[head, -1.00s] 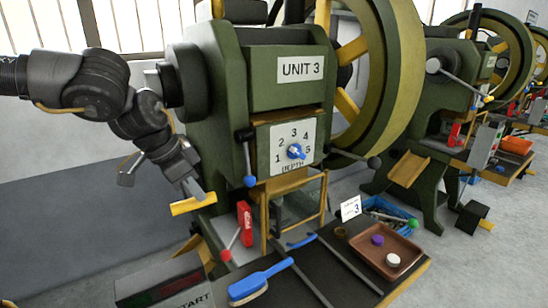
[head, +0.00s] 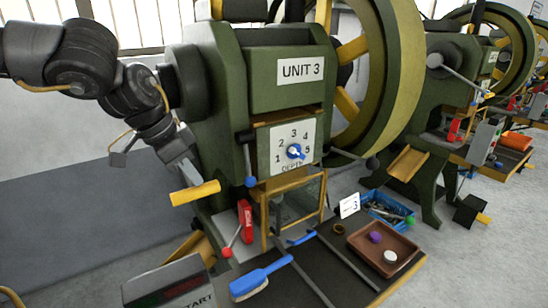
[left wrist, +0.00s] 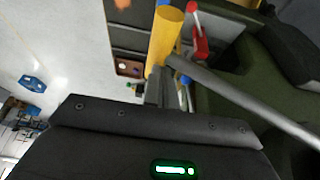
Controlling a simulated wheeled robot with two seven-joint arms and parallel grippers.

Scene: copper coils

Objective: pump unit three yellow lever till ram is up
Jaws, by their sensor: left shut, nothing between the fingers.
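The yellow lever grip (head: 195,193) sticks out at the left of the green UNIT 3 press (head: 225,100), tilted slightly up to the right. In the left wrist view the yellow grip (left wrist: 164,36) stands just beyond my fingertips, with a grey rod running to the right. My left gripper (head: 188,174) is shut and empty, just above the grip; I cannot tell whether it touches. Its fingers (left wrist: 155,84) also show in the left wrist view. The ram is not clearly visible behind the yellow-framed guard (head: 264,218). My right gripper is out of view.
A blue-handled brush (head: 262,276), a brown tray (head: 405,262) and a blue bin (head: 370,211) are on or beside the dark bench. A red-knobbed lever (head: 232,243) and a START box (head: 165,284) are below the grip. More presses stand at right.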

